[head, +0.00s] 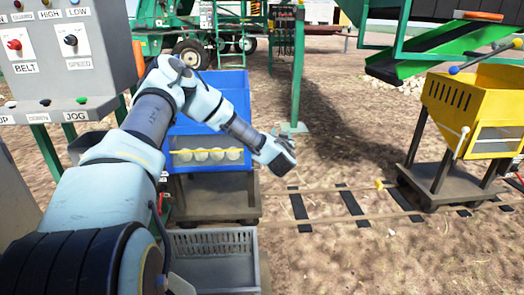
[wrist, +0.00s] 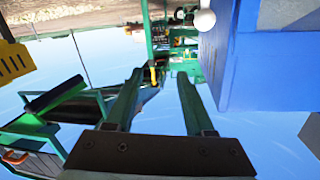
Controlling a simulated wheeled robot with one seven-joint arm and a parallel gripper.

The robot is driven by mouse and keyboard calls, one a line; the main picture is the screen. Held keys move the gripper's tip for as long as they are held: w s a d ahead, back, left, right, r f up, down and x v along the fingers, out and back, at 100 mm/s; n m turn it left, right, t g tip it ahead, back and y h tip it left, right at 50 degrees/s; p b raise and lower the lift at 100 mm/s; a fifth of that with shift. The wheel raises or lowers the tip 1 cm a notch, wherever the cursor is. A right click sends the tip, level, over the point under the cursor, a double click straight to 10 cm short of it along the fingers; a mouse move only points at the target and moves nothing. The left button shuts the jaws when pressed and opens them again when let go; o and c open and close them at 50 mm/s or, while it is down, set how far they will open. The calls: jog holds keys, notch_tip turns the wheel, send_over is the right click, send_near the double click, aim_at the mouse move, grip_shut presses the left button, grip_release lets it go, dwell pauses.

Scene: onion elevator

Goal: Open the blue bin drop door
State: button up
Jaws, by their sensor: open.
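The blue bin (head: 233,90) stands on a cart left of centre in the head view, partly hidden behind my arm. Its front has a clear window (head: 207,156) with a yellow edge and several pale round onions behind it. The blue bin also fills the upper right of the wrist view (wrist: 275,55). A white ball knob (wrist: 204,20) shows at the bin's edge there; its lever is not clear. My gripper (wrist: 158,75) is open and empty, with the knob beyond and right of its fingertips. In the head view my gripper's dark end (head: 281,158) is right of the bin, apart from it.
A yellow bin (head: 460,105) with a white lever stands on a cart at the right. Rails (head: 345,205) run between the carts. A grey crate (head: 213,262) lies in front of the blue bin's cart. A control panel (head: 50,50) stands left, and a green post (head: 297,75) behind.

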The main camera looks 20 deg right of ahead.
jog(key=w+a+f+n+t+y+b, duration=0.1)
jog(key=a+f+n+t+y+b, duration=0.1)
jog(key=a+f+n+y, duration=0.3)
jog(key=shift+m+y, duration=0.5)
jog(key=shift+m, duration=0.1)
jog(key=w, duration=0.3)
jog(key=w+b, duration=0.1)
jog(key=w, duration=0.3)
jog(key=w+d+f, duration=0.1)
jog(key=w, duration=0.3)
jog(key=shift+f+b, duration=0.1)
jog(key=shift+b, duration=0.25)
grip_shut()
